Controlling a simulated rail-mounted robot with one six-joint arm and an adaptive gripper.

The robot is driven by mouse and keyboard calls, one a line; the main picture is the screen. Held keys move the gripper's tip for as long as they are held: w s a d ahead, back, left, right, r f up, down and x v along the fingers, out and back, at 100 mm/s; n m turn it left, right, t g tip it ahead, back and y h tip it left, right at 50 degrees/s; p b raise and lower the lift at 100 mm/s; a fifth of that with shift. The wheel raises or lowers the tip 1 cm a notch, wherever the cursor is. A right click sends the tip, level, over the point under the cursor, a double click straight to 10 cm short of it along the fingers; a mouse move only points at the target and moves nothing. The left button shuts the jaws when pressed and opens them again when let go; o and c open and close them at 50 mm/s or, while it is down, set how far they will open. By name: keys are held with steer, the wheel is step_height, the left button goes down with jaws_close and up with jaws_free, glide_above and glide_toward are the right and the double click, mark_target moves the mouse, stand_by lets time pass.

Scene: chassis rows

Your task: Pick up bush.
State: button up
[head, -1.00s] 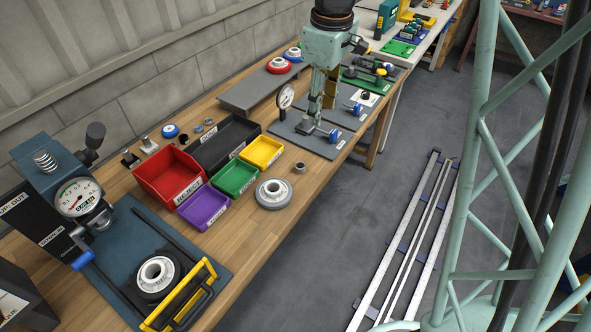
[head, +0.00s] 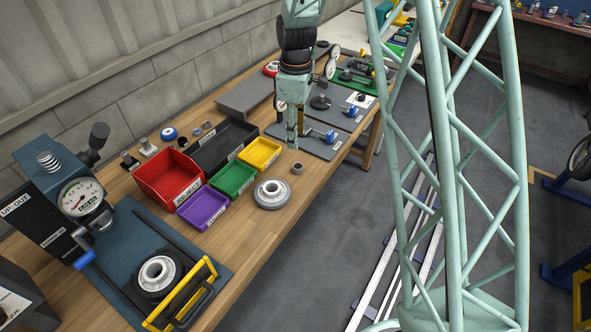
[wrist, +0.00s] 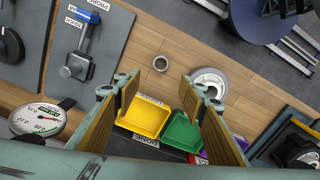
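The bush, a small grey metal ring (head: 297,168), stands on the wooden bench (head: 262,222) behind the larger grey flanged wheel (head: 271,193). In the wrist view the bush (wrist: 160,64) lies between the lines of the two fingers, just beyond their tips. My gripper (head: 296,145) points down, above and slightly behind the bush in the head view. In the wrist view my gripper (wrist: 158,78) is open and empty, its fingers spread wide. The bush is apart from both fingers.
Yellow (head: 260,153), green (head: 233,179), purple (head: 203,208), red (head: 169,177) and black (head: 225,143) bins stand left of the bush. A grey plate with a blue-handled clamp (head: 325,135) lies behind. A press with a dial (head: 82,197) stands at the near left.

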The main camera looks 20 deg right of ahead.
steer(key=shift+f, duration=0.1)
stand_by(0.3)
steer(key=b, duration=0.1)
glide_above(297, 164)
steer(key=s, duration=0.1)
steer(key=shift+s+a+f, duration=0.1)
steer(key=shift+a+f, duration=0.1)
steer(key=shift+f, duration=1.9)
steer(key=shift+a+f, duration=0.15)
steer(key=shift+f, duration=1.95)
steer(key=shift+f, duration=0.1)
steer(key=shift+d+f+b, duration=0.1)
steer(key=shift+f+b, duration=0.25)
steer(key=shift+f, duration=2.15)
steer(key=c, duration=1)
